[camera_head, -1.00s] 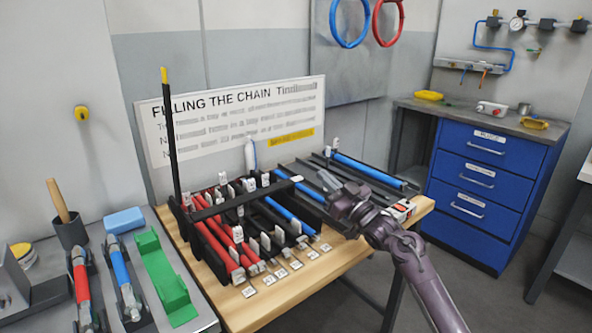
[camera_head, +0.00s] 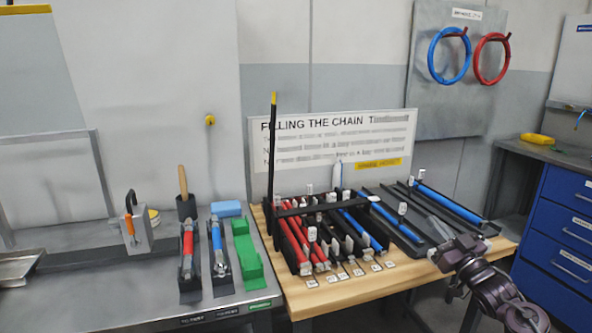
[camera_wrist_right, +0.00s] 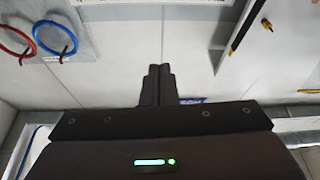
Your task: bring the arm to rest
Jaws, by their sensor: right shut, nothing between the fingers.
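My right gripper (camera_head: 440,258) is at the right end of the wooden table, in front of the black racks, with its arm coming in from the lower right. In the right wrist view the two dark fingers (camera_wrist_right: 157,86) are together with nothing between them. The wrist view faces the wall and appears turned over. Whether the gripper touches the rack edge cannot be told from the head view. My left gripper is not in view.
A wooden table (camera_head: 400,298) carries a rack with red and blue bars (camera_head: 355,230). A tall black post (camera_head: 272,150) stands at its left. A grey bench (camera_head: 110,300) holds a green holder (camera_head: 246,252). Blue drawers (camera_head: 565,225) stand at right.

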